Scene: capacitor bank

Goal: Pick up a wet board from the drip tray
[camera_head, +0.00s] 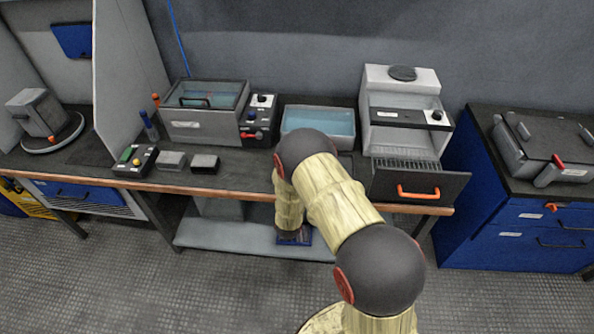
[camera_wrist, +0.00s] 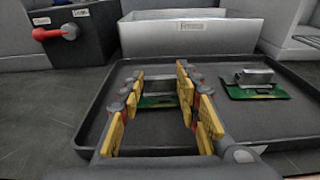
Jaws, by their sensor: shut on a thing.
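The dark drip tray (camera_wrist: 95,110) fills the middle of the wrist view, with a raised rim. My gripper (camera_wrist: 160,86) reaches down into it, its yellow-padded fingers on either side of a green board (camera_wrist: 158,101) with a grey part on top. My gripper is shut on this board, which is low at the tray; whether it touches the tray floor I cannot tell. A second green board (camera_wrist: 256,91) with a grey block lies in the tray to the right, apart from my fingers. In the head view my arm hides my gripper and most of the tray.
A pale bath of bluish liquid (camera_head: 318,121) stands just behind the tray. A control box with a red lever (camera_head: 258,133) is behind left. To the right, a grey unit has an open drawer with an orange handle (camera_head: 418,193). Bare worktop lies left of the tray.

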